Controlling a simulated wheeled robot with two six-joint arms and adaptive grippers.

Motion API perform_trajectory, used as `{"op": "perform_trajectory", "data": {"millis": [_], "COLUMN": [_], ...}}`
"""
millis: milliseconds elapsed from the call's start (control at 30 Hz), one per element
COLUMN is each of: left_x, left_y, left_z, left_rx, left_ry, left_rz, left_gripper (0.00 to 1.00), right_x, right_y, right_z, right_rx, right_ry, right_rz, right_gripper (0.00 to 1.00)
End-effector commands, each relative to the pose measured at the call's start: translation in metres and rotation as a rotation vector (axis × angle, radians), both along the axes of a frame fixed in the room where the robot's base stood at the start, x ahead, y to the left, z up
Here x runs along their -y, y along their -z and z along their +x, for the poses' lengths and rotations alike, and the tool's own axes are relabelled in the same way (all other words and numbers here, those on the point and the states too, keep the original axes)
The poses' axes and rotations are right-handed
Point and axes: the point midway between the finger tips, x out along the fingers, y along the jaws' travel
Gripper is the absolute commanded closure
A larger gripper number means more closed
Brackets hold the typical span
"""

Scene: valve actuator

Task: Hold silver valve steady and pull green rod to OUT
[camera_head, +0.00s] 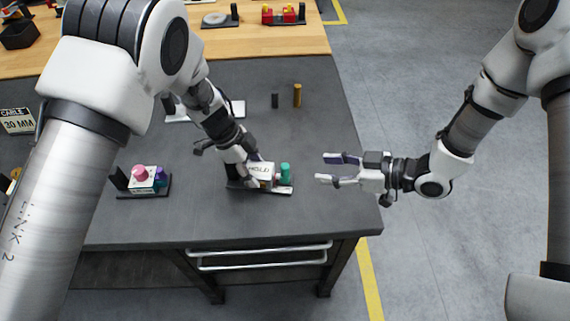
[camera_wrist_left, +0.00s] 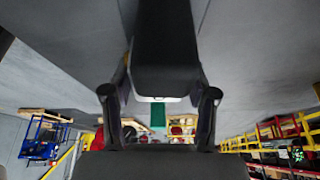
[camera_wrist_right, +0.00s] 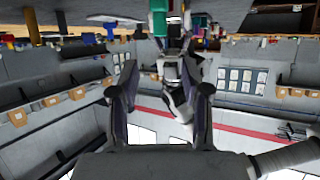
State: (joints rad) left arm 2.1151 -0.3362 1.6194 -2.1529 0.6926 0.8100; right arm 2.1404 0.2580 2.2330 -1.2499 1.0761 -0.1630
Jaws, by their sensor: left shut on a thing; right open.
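The silver valve (camera_head: 262,171), a pale block with dark lettering on its top, sits on a small base plate on the dark table. My left gripper (camera_head: 258,165) is shut on it from above and behind, hiding part of it. The green rod (camera_head: 285,172) sticks out at the valve's right side. It also shows as a green patch in the left wrist view (camera_wrist_left: 158,114) and at the top of the right wrist view (camera_wrist_right: 158,18). My right gripper (camera_head: 322,168) is open and empty, a short gap to the right of the green rod, its fingers pointing left at it.
A block with pink and purple knobs (camera_head: 143,178) stands on the table to the left. Two small upright pegs, dark (camera_head: 275,100) and brown (camera_head: 297,95), stand farther back. The table's right edge lies beneath my right gripper. A wooden table (camera_head: 270,40) is behind.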

Motion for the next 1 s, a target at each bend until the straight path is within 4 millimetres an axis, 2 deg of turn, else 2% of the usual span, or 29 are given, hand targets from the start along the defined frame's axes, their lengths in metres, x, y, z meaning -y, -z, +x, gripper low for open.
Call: {"op": "perform_trajectory", "data": {"millis": [167,500,667,900,967,1000], "left_x": [-0.001,-0.001,-0.001,-0.001,-0.001,-0.001], "left_y": [0.004,0.004,0.004,0.004,0.004,0.004], "left_z": [-0.003,-0.002,-0.002,-0.002,-0.002,-0.002], "left_rx": [-0.005,-0.005,-0.005,-0.005,-0.005,-0.005], "left_ry": [0.001,0.001,0.001,0.001,0.001,0.001], "left_rz": [0.003,0.003,0.003,0.003,0.003,0.003], "left_gripper": [1.0,1.0,1.0,1.0,1.0,1.0], "right_x": [-0.021,-0.084,-0.096,-0.097,-0.097,-0.097], "right_y": [0.011,0.04,0.046,0.046,0.046,0.046], "right_z": [0.008,0.041,0.048,0.049,0.049,0.049], "right_rx": [0.0,0.0,-0.002,-0.002,-0.002,-0.002], "right_ry": [-0.007,-0.004,0.001,0.002,0.002,0.002], "right_rz": [-0.006,-0.002,0.0,0.001,0.001,0.001], "right_gripper": [0.53,0.53,0.53,0.53,0.74,0.88]}}
